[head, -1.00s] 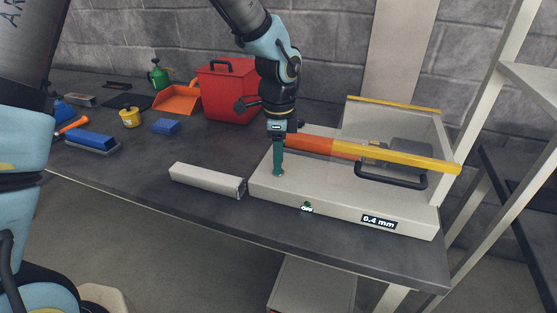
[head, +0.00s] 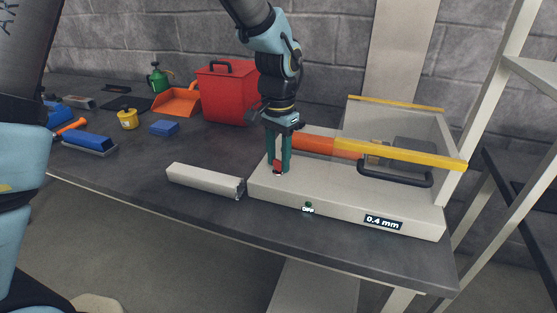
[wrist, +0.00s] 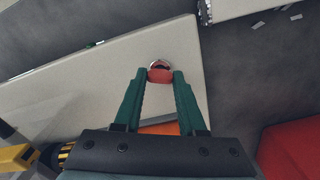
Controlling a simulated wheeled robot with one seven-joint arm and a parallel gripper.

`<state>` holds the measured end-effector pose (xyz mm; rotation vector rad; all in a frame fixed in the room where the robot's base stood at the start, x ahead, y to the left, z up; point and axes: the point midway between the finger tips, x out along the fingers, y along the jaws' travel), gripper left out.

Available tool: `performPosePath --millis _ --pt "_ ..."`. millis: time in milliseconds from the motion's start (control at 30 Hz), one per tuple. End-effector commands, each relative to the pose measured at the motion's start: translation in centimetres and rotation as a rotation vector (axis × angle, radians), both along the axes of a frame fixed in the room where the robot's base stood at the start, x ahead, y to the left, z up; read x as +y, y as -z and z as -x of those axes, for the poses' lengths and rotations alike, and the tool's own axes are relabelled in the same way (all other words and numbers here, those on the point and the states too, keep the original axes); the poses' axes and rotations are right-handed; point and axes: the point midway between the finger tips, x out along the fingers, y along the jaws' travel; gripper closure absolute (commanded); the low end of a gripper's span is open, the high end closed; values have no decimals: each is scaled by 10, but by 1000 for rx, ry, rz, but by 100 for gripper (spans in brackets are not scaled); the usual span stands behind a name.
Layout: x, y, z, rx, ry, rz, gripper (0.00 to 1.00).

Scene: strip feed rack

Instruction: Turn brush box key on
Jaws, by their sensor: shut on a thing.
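The brush box (head: 330,192) is a long, low, pale box on the dark bench, with a "0.4 mm" label on its front. A small red key (head: 277,166) stands on its top near the left end. My gripper (head: 278,168) points down over that end, its green fingers on either side of the key. In the wrist view, the key (wrist: 160,75) sits between the fingertips of my gripper (wrist: 160,77), which is shut on it. A silvery round seat shows just beyond the key.
A red bin (head: 228,92) stands behind. White rack posts (head: 497,110) rise at the right.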

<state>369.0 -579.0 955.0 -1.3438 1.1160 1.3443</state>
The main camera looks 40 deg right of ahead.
Motion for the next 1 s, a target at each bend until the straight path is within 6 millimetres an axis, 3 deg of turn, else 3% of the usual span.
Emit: performPosePath --millis 500,1000 --pt "0 0 0 -1 -338 1 100" --pt "0 -1 0 0 -403 0 100"
